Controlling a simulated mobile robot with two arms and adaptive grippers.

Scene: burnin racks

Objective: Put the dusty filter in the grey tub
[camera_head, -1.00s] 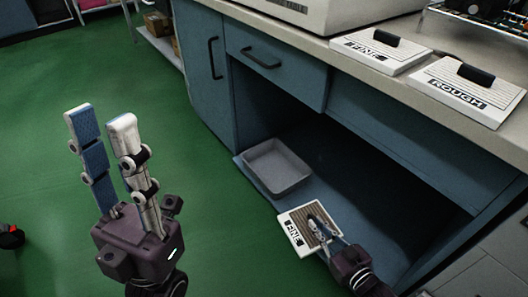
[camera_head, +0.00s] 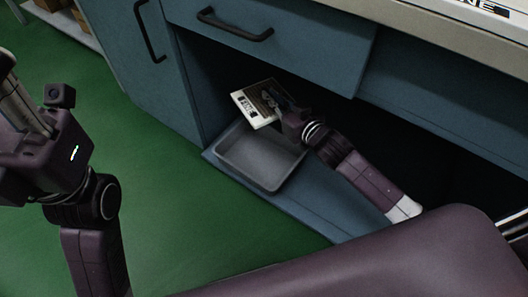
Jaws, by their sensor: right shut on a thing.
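The dusty filter (camera_head: 249,112), a flat panel with a white frame marked FINE and a brown-grey pleated face, is held by my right gripper (camera_head: 272,99). That gripper is shut on it, and the fingers partly hide its right side. The grey tub (camera_head: 230,172) is a shallow open tray on the floor of the blue cabinet bay, and its visible inside is empty. The filter shows at the tub's far side in the picture, apparently raised; I cannot tell how far it overlaps the tub. My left gripper (camera_head: 22,103) is at the left edge, its fingertips cut off.
The blue cabinet's drawer (camera_head: 270,30) overhangs the open bay, close above my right gripper. A door handle (camera_head: 149,32) and a drawer handle (camera_head: 234,24) stick out. Another white panel (camera_head: 476,14) lies on the counter.

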